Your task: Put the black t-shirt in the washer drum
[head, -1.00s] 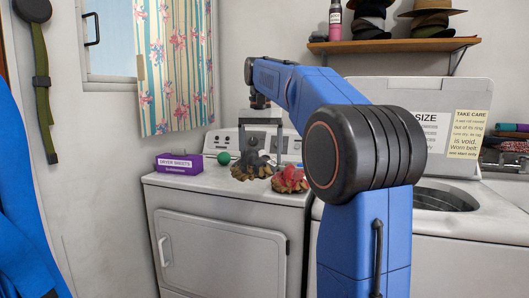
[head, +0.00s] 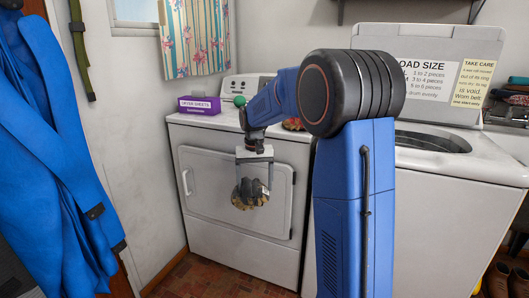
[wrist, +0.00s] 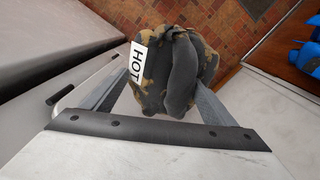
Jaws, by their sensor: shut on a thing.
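My gripper (head: 254,186) points down in front of the dryer door, shut on a dark grey-black crumpled garment (head: 258,191). In the wrist view the dark garment (wrist: 184,78) hangs between the fingers, with brown-and-tan mottled cloth around it and a white label reading HOT. I cannot tell for sure that it is the black t-shirt. The washer (head: 470,168) stands at the right with its lid up. Its round drum opening (head: 432,140) shows partly behind my arm; the inside is mostly hidden.
The white dryer (head: 228,239) has a purple dryer-sheets box (head: 199,105) and a green ball (head: 239,101) on top. A red mottled item (head: 293,124) there is partly hidden by my arm. Blue clothing (head: 60,150) hangs at the left. Tiled floor (head: 205,277) is clear before the dryer.

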